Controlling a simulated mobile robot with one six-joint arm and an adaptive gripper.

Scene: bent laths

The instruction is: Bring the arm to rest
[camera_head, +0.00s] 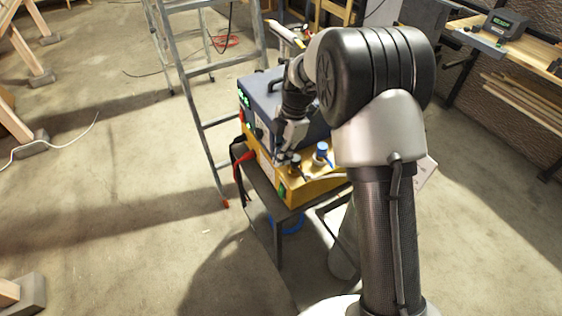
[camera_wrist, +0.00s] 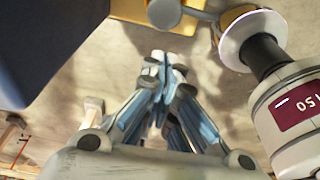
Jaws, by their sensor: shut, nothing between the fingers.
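My gripper (camera_head: 285,156) is low at the front of the equipment stack in the head view, just over the yellow unit's top. In the wrist view its fingers (camera_wrist: 163,68) are together with nothing between them. My arm reaches down to it from the right and hides part of the stack. I cannot tell from the head view whether the fingertips touch anything.
A dark blue unit with green displays (camera_head: 247,105) stands with a yellow unit (camera_head: 299,192) on a dark stand (camera_head: 264,191). A blue-topped part (camera_head: 321,151) is beside my gripper. A ladder (camera_head: 196,88) stands left.

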